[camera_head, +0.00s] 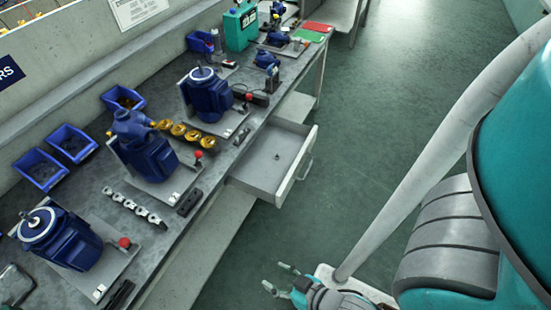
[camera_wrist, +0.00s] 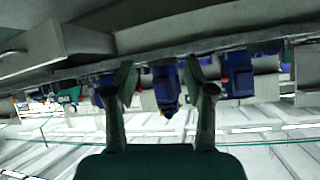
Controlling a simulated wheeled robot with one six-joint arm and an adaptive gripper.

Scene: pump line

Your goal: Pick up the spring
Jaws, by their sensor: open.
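A small dark item (camera_head: 277,157) lies in the open grey drawer (camera_head: 258,185) under the workbench in the head view. It may be the spring, but it is too small to be sure. My gripper (camera_head: 279,279) is open and empty at the bottom of the head view, over the floor side, well apart from the drawer and bench. In the wrist view my gripper (camera_wrist: 161,77) shows two spread fingers with nothing held between them. No spring can be made out in the wrist view, where blurred blue motors (camera_wrist: 165,92) show beyond the fingers.
The workbench (camera_head: 85,190) carries several blue motors, including one in the middle (camera_head: 150,158), on plates with red knobs. A row of yellow rings (camera_head: 185,133), silver pieces (camera_head: 133,207), blue bins (camera_head: 40,169) and a teal case (camera_head: 240,27) also stand there. The green floor (camera_head: 385,75) is clear.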

